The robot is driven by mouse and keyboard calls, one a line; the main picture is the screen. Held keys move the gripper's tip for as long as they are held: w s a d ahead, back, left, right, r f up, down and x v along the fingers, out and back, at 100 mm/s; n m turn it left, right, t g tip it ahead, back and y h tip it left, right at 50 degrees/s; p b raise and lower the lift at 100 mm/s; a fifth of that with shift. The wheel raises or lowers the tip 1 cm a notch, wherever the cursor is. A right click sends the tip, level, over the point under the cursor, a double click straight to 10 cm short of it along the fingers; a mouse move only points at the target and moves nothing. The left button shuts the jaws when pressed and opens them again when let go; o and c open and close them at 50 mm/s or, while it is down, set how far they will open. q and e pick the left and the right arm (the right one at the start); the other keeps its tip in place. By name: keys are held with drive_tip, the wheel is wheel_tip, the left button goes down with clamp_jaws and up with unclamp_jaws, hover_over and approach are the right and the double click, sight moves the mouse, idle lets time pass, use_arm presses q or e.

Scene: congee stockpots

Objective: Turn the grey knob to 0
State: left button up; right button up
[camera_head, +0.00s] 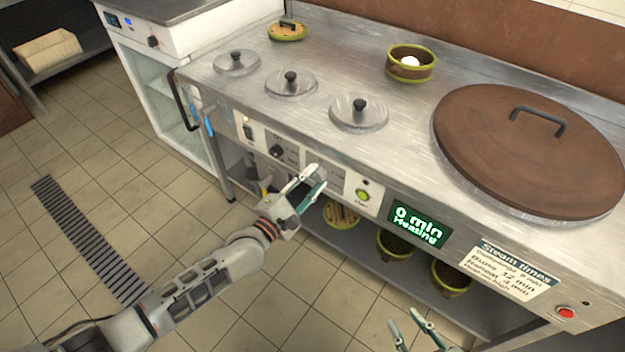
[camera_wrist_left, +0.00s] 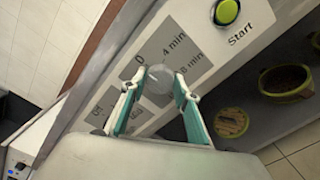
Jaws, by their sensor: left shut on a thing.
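The grey knob (camera_wrist_left: 159,83) is on the front control panel, between the fingertips of my left gripper (camera_wrist_left: 160,84). In the wrist view, marks "0", "4 min" and "8 min" are printed around it. The knob's pointer is too small to read. In the head view my left gripper (camera_head: 317,176) is at the panel and hides the knob. The display (camera_head: 418,224) reads "0 min Heating". The green Start button (camera_head: 362,195) is right of the gripper; it also shows in the wrist view (camera_wrist_left: 227,12). My right gripper (camera_head: 416,326) is open and empty at the bottom edge.
A dark knob (camera_head: 277,151) is left of my left gripper on the panel. A red button (camera_head: 566,312) is at the far right. Bowls (camera_head: 392,243) stand on the shelf below. Several lids, including a large brown one (camera_head: 480,125), and a bowl (camera_head: 411,78) are on the counter.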

use_arm(q)
drive_tip(key=o, duration=1.1)
drive_tip(key=shift+s, duration=0.1)
drive_tip(key=v, duration=1.2)
drive_tip(key=shift+d, duration=0.15)
